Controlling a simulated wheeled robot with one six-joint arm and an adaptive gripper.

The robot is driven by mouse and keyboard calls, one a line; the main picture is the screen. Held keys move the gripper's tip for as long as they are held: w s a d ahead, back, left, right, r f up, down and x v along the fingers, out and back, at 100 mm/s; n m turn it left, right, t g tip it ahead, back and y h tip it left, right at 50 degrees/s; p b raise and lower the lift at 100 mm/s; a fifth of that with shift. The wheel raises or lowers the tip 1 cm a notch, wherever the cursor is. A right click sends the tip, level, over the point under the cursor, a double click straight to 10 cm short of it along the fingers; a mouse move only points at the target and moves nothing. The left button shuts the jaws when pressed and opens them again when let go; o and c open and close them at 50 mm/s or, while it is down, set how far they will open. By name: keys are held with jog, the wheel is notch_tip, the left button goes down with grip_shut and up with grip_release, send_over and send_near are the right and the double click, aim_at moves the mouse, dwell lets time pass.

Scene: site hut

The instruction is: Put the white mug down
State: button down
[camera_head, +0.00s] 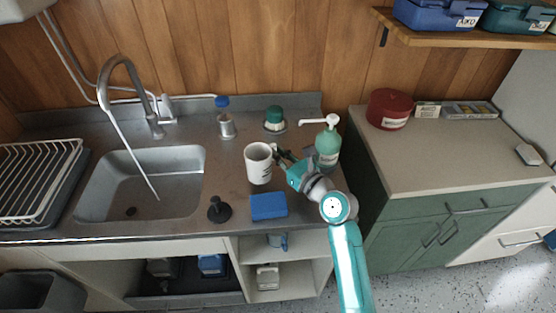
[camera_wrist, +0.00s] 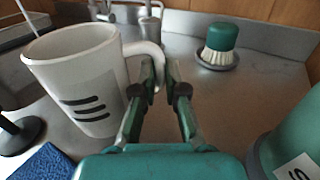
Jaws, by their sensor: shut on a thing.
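The white mug (camera_head: 258,164) is upright at the steel counter (camera_head: 205,222), right of the sink. In the wrist view the mug (camera_wrist: 80,82) is at the left, with dark stripes on its side and its handle towards my gripper. My gripper (camera_head: 281,158) comes from the right and is shut on the mug's handle. In the wrist view the fingers of my gripper (camera_wrist: 163,85) close about the lower part of the handle. I cannot tell whether the mug's base touches the counter.
A blue sponge (camera_head: 268,206) and a black plunger-like item (camera_head: 218,210) lie in front of the mug. A green pump bottle (camera_head: 328,146) stands close on the right. The sink (camera_head: 145,180) is left.

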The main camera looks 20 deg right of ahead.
jog(key=shift+f, duration=1.35)
jog(key=shift+f, duration=0.2)
jog(key=c, duration=1.2)
grip_release()
jog(key=shift+s+r, duration=0.1)
jog(key=shift+r, duration=0.1)
jog(key=v, duration=1.2)
